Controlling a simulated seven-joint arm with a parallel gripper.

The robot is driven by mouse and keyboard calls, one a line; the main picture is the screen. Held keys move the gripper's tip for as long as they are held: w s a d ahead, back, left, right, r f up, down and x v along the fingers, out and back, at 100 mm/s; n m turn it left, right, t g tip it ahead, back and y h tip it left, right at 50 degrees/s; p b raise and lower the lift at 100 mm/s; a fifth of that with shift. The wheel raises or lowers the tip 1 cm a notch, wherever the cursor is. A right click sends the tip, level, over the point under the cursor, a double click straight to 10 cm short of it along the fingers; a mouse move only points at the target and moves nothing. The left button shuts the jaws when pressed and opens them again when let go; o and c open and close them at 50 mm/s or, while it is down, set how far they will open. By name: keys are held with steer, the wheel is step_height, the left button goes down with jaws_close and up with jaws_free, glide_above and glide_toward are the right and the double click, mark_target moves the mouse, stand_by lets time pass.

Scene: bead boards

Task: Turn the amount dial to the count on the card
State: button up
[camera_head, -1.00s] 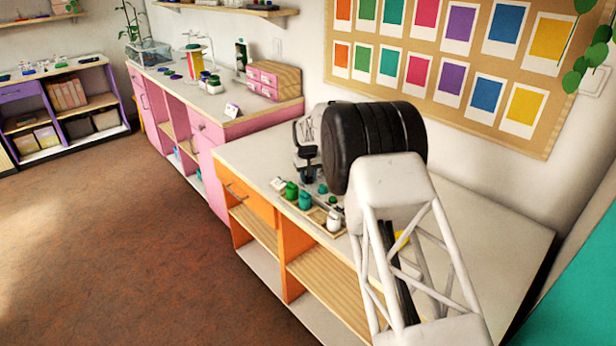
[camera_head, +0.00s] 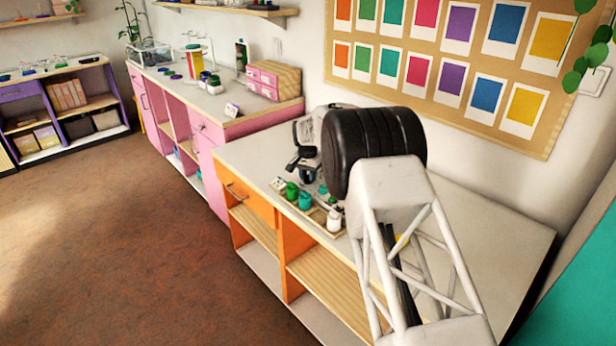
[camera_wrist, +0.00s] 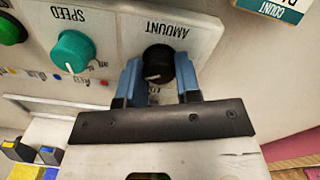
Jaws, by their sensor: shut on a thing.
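The amount dial (camera_wrist: 160,62) is a black knob under the upside-down AMOUNT label on a pale panel (camera_wrist: 118,28) in the wrist view. A white pointer line shows on its face, toward the lower left of the picture. My gripper (camera_wrist: 158,78) has its blue fingers on either side of the dial, shut on it. The card (camera_wrist: 278,8) is at the top right; its white part is cut off by the frame edge, so I cannot read the count. Only COUNT on a green band is legible. In the head view my arm mostly hides the panel.
A teal speed dial (camera_wrist: 73,50) sits left of the amount dial, with a green button (camera_wrist: 10,30) at the far left. Green, teal and white containers (camera_head: 333,219) stand along the orange cabinet's front edge.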

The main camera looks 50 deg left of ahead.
mark_target(308, 177)
steer(key=shift+a+r, duration=0.1)
steer(key=shift+r, duration=0.05)
steer(key=o, duration=0.9)
steer(key=shift+r, duration=3.85)
